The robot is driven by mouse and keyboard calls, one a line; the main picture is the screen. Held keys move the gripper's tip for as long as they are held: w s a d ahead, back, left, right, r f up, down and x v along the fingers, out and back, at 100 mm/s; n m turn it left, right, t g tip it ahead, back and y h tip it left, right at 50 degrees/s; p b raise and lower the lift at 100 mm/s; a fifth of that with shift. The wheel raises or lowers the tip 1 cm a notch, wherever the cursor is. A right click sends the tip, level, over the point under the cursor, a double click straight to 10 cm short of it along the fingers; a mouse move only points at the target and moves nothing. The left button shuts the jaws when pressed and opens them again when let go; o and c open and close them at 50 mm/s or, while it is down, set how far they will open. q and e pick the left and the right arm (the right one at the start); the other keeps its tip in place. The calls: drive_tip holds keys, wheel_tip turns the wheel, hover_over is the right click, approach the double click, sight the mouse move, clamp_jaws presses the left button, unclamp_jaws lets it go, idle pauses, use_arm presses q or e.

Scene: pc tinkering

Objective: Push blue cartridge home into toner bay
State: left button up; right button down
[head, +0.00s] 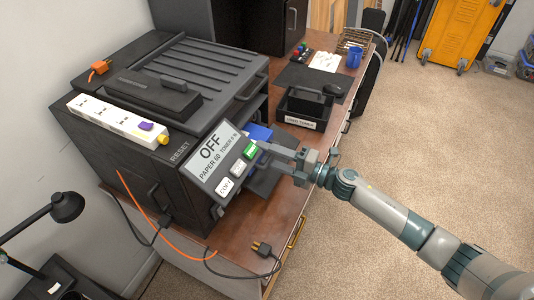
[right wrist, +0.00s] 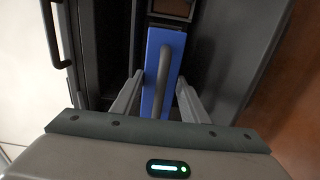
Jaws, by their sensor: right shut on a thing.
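The blue cartridge (head: 258,132) shows at the open front of the black printer (head: 112,150), beside its control panel. In the right wrist view the blue cartridge (right wrist: 152,70) is upright, with a grey handle down its face, and sits in the dark toner bay (right wrist: 118,50). My right gripper (head: 268,149) reaches in from the right and is shut on the cartridge; its fingers (right wrist: 163,90) lie either side of the handle. How deep the cartridge sits is hard to tell. My left gripper is not in view.
The panel (head: 215,158) reads OFF and toner 0 %. A labelled black bin (head: 302,122) with a dark block in it stands behind my right gripper on the wooden desk (head: 288,205). A power strip (head: 115,120) lies on the printer. A loose plug (head: 262,248) lies in front.

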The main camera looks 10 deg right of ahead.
drive_tip(key=shift+x, duration=3.4)
drive_tip(key=c, duration=1)
unclamp_jaws()
drive_tip(key=shift+d, duration=0.1)
drive_tip(key=shift+o, duration=0.6)
drive_tip(key=shift+s+f, duration=0.15)
drive_tip(key=shift+f, duration=0.3)
drive_tip(key=shift+d, duration=0.1)
drive_tip(key=shift+s+d+f, duration=0.15)
drive_tip(key=shift+s+d, duration=0.15)
drive_tip(key=shift+d, duration=0.1)
drive_tip(key=shift+v, duration=3.4)
drive_tip(key=shift+r, duration=0.2)
drive_tip(key=shift+c, duration=0.3)
